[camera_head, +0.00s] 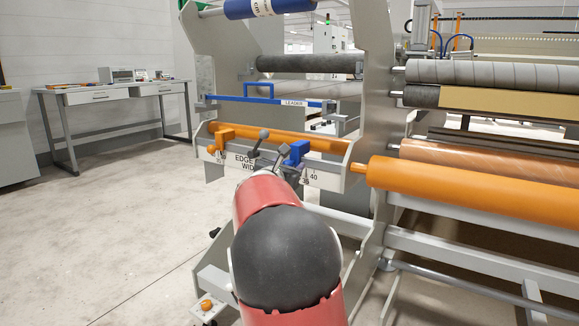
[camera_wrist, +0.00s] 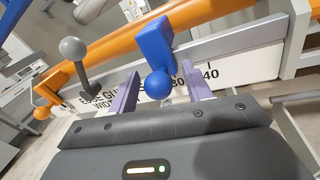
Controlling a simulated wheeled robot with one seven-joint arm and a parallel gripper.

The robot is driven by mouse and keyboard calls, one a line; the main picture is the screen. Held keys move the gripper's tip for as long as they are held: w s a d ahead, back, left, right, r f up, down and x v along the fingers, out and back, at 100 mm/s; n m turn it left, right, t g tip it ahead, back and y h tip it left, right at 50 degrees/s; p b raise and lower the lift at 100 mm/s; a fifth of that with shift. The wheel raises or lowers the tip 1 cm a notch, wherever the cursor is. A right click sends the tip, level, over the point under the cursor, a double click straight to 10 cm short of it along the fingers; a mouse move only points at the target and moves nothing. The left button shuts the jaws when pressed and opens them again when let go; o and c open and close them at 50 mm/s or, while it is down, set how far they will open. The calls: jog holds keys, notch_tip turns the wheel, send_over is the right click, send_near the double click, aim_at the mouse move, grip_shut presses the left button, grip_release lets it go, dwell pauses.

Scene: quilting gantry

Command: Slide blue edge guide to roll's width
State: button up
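The blue edge guide (camera_head: 297,152) sits on the rail of the edge-width scale, near its right end by the number 40. In the wrist view the blue guide (camera_wrist: 153,45) has a round blue knob (camera_wrist: 158,85) toward me. My gripper (camera_wrist: 160,88) is open, with one purple finger on each side of the knob. I see gaps between the fingers and the knob; depth is hard to judge. In the head view my arm mostly hides the gripper. An orange guide (camera_head: 222,139) sits at the scale's left end. Part of the printed scale (camera_wrist: 215,75) is covered by the guide and fingers.
A grey ball-ended lever (camera_wrist: 74,55) stands on the rail left of the blue guide. An orange roller (camera_head: 280,136) runs behind the rail. A large orange roll (camera_head: 470,190) lies at right. A blue roll (camera_head: 265,8) hangs above. Floor at left is clear.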

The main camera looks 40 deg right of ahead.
jog(key=v, duration=0.7)
jog(key=shift+s+a, duration=0.25)
jog(key=shift+a, duration=0.1)
jog(key=shift+w+a+m, duration=0.15)
jog(key=shift+w+m, duration=0.05)
jog(key=shift+m, duration=0.1)
jog(key=c, duration=0.4)
jog(key=w+a+m, duration=0.1)
jog(key=m, duration=0.1)
jog(key=w+a+m+g+h, duration=0.1)
jog(key=m, duration=0.2)
jog(key=w+a+m, duration=0.1)
jog(key=a+m, duration=0.1)
jog(key=shift+w+f+g+p, duration=0.25)
jog(key=shift+w+g+p, duration=0.05)
jog(key=shift+p, duration=0.05)
grip_shut()
jog(key=w+a+f+m+g+h, duration=0.1)
jog(key=w+a+m+g, duration=0.1)
jog(key=a+m, duration=0.35)
jog(key=d+m, duration=0.3)
jog(key=d, duration=0.9)
jog(key=shift+r, duration=0.3)
